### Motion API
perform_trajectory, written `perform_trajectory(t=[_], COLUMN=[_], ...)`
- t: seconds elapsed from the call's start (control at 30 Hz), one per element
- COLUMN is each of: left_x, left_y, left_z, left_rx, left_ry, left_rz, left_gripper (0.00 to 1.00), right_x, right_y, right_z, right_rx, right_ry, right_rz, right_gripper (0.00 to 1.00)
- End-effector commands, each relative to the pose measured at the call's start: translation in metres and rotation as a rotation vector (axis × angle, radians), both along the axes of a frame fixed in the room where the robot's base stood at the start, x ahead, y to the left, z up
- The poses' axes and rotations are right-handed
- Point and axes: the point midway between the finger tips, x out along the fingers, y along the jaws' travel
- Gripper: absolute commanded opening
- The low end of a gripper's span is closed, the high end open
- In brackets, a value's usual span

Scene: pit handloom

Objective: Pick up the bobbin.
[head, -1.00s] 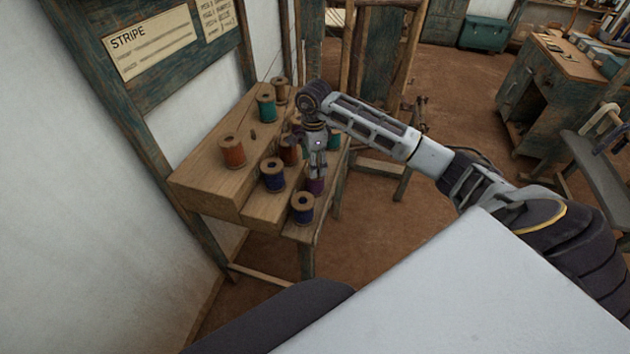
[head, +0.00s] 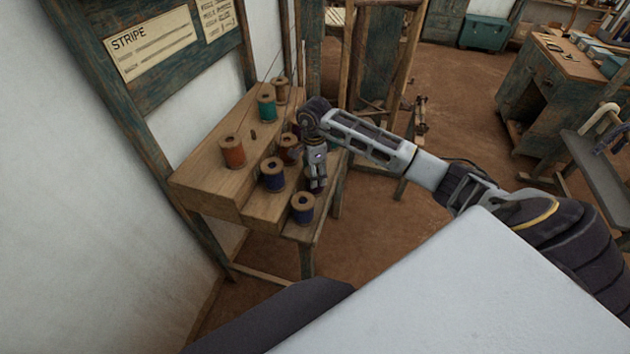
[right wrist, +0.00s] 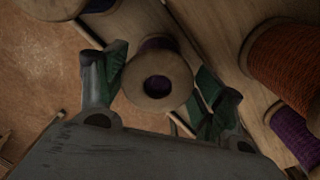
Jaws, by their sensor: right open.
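In the right wrist view a wooden bobbin with dark purple thread (right wrist: 158,78) stands end-on between the two fingers of my right gripper (right wrist: 160,92). The fingers, with green pads, are apart on either side of it, with no clear grip on it. In the head view my right gripper (head: 317,185) points down over the lower steps of the wooden bobbin stand (head: 205,190) and hides that bobbin. My left gripper is not in view.
Close by stand an orange bobbin (head: 232,152), a teal bobbin (head: 267,107), a blue bobbin (head: 273,175) and another blue one (head: 302,208) at the front. A rust-red bobbin (head: 289,148) is partly hidden by my arm. A wooden frame (head: 400,60) rises behind.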

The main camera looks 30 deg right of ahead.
Motion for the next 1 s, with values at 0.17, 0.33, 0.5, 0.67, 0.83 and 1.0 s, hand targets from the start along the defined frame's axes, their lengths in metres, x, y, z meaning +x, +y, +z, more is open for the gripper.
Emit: perform_trajectory(t=[0.17,0.33,0.5,0.67,0.83,1.0], left_x=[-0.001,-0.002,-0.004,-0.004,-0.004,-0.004], left_y=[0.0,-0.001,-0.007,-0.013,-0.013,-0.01], left_z=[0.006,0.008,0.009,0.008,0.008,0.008], left_rx=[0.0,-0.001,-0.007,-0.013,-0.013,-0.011], left_ry=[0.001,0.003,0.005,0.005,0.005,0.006], left_rz=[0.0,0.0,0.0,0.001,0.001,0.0], left_gripper=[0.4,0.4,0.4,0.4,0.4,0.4], right_x=[-0.002,-0.002,-0.001,-0.002,-0.002,-0.002], right_y=[0.0,0.0,-0.001,-0.001,-0.001,-0.001], right_z=[-0.017,-0.034,-0.04,-0.041,-0.041,-0.041], right_rx=[0.001,0.001,0.0,0.0,-0.001,-0.001], right_ry=[0.004,0.004,0.0,0.0,0.001,0.001], right_rz=[-0.001,-0.001,-0.001,-0.001,0.0,0.0], right_gripper=[0.69,0.69,0.69,0.69,0.69,0.61])
